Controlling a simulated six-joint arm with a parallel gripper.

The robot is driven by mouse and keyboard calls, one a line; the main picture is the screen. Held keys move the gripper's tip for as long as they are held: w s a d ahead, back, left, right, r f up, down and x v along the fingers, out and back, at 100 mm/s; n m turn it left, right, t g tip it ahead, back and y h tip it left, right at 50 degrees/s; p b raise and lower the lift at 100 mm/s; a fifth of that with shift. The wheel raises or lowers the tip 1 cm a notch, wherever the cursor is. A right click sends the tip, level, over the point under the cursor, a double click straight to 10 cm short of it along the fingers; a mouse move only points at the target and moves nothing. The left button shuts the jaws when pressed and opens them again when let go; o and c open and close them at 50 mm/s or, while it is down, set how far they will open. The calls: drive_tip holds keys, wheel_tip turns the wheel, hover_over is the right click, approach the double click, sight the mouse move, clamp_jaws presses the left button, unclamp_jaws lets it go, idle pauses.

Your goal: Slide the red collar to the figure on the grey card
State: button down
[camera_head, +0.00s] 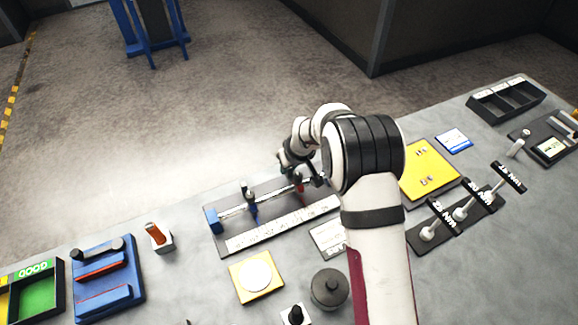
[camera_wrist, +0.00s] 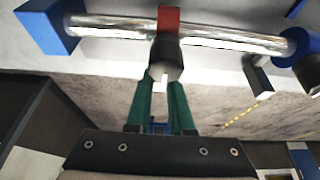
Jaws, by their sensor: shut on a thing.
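The red collar (camera_head: 298,181) sits on a bright metal rail (camera_head: 272,195), near the rail's right part in the head view. In the wrist view the red collar (camera_wrist: 168,18) is around the rail, with a dark knob (camera_wrist: 165,58) on it. My gripper (camera_wrist: 160,88) has green fingers and is shut on this knob. In the head view my gripper (camera_head: 287,167) is partly hidden by my arm. A white scale strip (camera_head: 283,224) lies along the rail; its figures are too small to read. A pale grey card (camera_head: 327,239) lies in front, its text unreadable and its right side covered by my arm.
A dark blue collar (camera_head: 250,203) is on the rail left of the red one, with a blue end block (camera_head: 213,220) beyond. A yellow plate with a white disc (camera_head: 255,275) and a dark round casting (camera_head: 330,289) stand in front. Torque-like handles (camera_head: 463,212) lie to the right.

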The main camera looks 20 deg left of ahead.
idle(0.8)
drive_tip(key=shift+w+d, duration=1.2)
drive_tip(key=c, duration=0.8)
unclamp_jaws()
drive_tip(key=v, duration=1.5)
drive_tip(key=shift+s+r, duration=0.15)
drive_tip(key=shift+r, duration=0.25)
drive_tip(key=shift+d, duration=0.1)
